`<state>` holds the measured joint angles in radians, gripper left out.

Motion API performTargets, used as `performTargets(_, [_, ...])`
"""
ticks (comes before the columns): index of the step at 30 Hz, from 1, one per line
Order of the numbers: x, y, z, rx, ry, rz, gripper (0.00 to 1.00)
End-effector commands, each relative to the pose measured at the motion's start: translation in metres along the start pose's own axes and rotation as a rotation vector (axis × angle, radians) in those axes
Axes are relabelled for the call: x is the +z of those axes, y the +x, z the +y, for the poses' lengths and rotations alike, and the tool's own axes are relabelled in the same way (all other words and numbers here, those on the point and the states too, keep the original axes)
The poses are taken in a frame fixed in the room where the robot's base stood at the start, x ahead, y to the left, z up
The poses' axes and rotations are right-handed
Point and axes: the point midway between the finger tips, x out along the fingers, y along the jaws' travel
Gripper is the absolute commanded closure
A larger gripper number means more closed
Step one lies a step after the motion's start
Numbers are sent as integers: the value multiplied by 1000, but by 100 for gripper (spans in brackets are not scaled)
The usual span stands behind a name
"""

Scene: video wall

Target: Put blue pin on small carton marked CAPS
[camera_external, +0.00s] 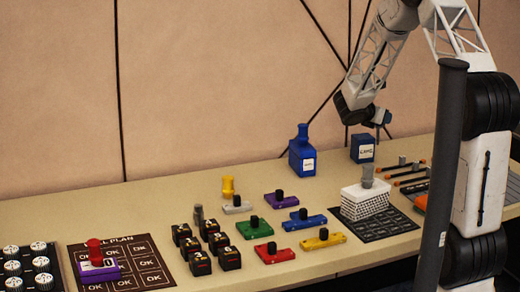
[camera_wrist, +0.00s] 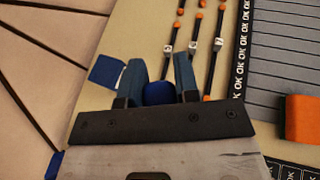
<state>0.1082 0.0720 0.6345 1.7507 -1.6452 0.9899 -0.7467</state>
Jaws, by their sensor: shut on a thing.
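My gripper (camera_external: 382,117) is shut on the blue pin and holds it in the air above the back right of the table. In the wrist view the rounded blue pin (camera_wrist: 158,93) sits between the two blue-grey fingers of my gripper (camera_wrist: 158,82); its lower part is hidden. The small blue carton (camera_external: 362,149) with a white label stands on the table below my gripper. In the wrist view the carton (camera_wrist: 105,71) appears just left of the left finger, apart from the pin.
A white patterned box (camera_external: 362,203) with a grey pin (camera_external: 367,176) stands in front on a dark mat. Orange-tipped tools (camera_external: 407,170) lie to the right. Several coloured knobbed blocks (camera_external: 254,228) fill the middle.

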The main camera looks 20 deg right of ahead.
Motion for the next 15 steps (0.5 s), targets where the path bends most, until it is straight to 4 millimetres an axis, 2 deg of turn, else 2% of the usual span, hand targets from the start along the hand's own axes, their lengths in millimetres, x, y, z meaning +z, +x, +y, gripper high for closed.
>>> performTargets(3, [12,3,13,39,-17,-3,96])
performTargets(6, [16,4,17,53,-25,-3,96])
performTargets(15, [16,4,18,55,-26,-3,96])
